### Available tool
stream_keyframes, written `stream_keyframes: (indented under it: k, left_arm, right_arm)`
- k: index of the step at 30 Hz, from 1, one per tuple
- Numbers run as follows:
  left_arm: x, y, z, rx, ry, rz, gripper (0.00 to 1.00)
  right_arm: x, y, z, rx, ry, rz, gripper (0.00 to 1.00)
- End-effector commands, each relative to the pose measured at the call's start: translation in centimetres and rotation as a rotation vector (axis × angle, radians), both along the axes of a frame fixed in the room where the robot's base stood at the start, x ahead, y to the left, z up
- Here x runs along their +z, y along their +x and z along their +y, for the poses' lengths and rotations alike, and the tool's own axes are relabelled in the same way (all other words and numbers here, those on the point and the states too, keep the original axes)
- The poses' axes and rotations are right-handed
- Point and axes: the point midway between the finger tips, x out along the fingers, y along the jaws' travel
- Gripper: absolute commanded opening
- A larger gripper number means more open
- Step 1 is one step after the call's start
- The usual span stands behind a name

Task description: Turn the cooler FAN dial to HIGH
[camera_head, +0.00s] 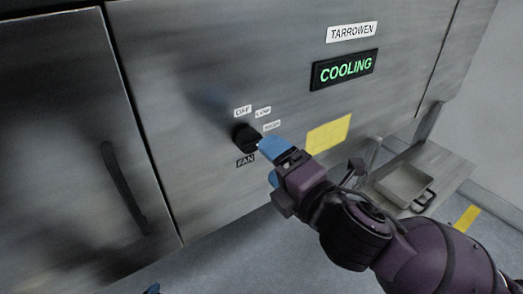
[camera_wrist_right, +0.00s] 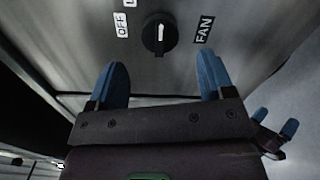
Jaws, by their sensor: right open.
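The FAN dial (camera_head: 246,138) is a black knob on the steel panel, with OFF (camera_head: 242,111), LOW (camera_head: 263,112) and HIGH (camera_head: 271,126) labels around its upper and right side and a FAN label (camera_head: 245,161) below. The dial also shows in the right wrist view (camera_wrist_right: 160,34), with a white line on its face; which label it points at is unclear. My right gripper (camera_head: 270,162) is just right of the dial. Its blue fingers (camera_wrist_right: 162,84) are spread and empty, with the dial beyond the gap. My left gripper (camera_wrist_right: 274,121) shows small, with fingers apart; contents not visible.
A lit COOLING sign (camera_head: 344,69) and TARROWEN plate (camera_head: 352,32) are higher on the panel. A yellow label (camera_head: 328,133) is right of the dial. A black door handle (camera_head: 124,188) is at left. A grey tray (camera_head: 404,184) stands at lower right.

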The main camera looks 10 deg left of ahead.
Motion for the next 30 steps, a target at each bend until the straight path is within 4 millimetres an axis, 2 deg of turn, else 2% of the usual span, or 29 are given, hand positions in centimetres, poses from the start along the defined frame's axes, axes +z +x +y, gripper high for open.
stream_keyframes:
  k: [3, 9, 25, 30]
  left_arm:
    - [-0.2, 0.1, 0.0, 0.0, 0.0, -0.002, 0.94]
    - [-0.2, 0.2, 0.0, -0.001, -0.001, -0.005, 0.94]
    - [-0.1, 0.3, -0.1, -0.002, 0.0, -0.006, 0.94]
    - [-0.1, 0.3, -0.1, -0.002, 0.0, -0.007, 0.94]
  right_arm:
    - [-0.1, -1.3, -1.3, -0.001, -0.001, 0.001, 0.75]
    - [0.0, -2.4, -2.4, 0.0, 0.0, 0.0, 0.75]
    - [0.0, -2.5, -2.5, 0.0, 0.003, 0.003, 0.75]
    - [0.2, -2.7, -2.3, 0.02, 0.065, 0.052, 0.75]
